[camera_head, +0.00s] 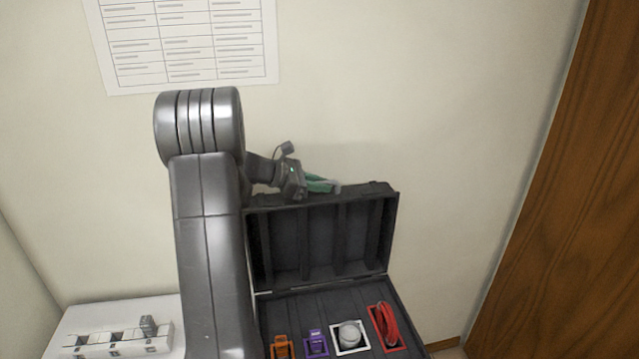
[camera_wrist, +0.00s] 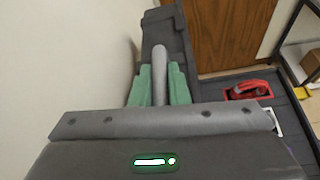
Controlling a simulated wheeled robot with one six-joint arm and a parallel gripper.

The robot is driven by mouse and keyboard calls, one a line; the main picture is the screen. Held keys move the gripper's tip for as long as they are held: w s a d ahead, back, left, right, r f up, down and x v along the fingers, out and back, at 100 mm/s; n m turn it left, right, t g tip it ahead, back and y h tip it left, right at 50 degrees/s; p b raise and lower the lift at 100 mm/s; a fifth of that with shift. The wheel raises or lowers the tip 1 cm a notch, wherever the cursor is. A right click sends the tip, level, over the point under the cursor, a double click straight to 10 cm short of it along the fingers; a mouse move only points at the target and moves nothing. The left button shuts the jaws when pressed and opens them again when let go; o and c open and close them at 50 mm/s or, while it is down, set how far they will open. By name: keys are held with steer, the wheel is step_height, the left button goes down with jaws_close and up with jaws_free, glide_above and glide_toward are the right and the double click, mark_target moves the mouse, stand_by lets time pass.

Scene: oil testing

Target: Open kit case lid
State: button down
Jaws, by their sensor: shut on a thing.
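The dark grey kit case (camera_head: 330,303) stands with its lid (camera_head: 358,237) raised roughly upright, so its ribbed inside and the contents of its base show. My gripper (camera_head: 327,185), with green fingers, is at the lid's top edge. In the wrist view the green fingers (camera_wrist: 160,85) are shut on the lid's grey rounded handle (camera_wrist: 160,62), one on each side of it. The lid's edge (camera_wrist: 165,20) runs away beyond them. My arm hides the left part of the case in the head view.
The base holds an orange item (camera_head: 282,347), a purple item (camera_head: 316,342), a round white item (camera_head: 349,335) and a red looped item (camera_head: 385,325). A white rack (camera_head: 115,343) is at lower left. A wall is close behind the lid; a wooden door (camera_head: 570,200) is right.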

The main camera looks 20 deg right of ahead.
steer(key=shift+f, duration=0.25)
steer(key=c, duration=1.7)
jaws_free()
steer(key=shift+c, duration=0.2)
steer(key=shift+o, duration=0.2)
steer(key=shift+w, duration=0.1)
steer(key=shift+a+r, duration=0.1)
steer(key=shift+r, duration=0.05)
steer(key=b+v, duration=0.3)
steer(key=v, duration=1)
steer(key=shift+w, duration=0.1)
steer(key=shift+a, duration=0.35)
steer(key=shift+c, duration=0.4)
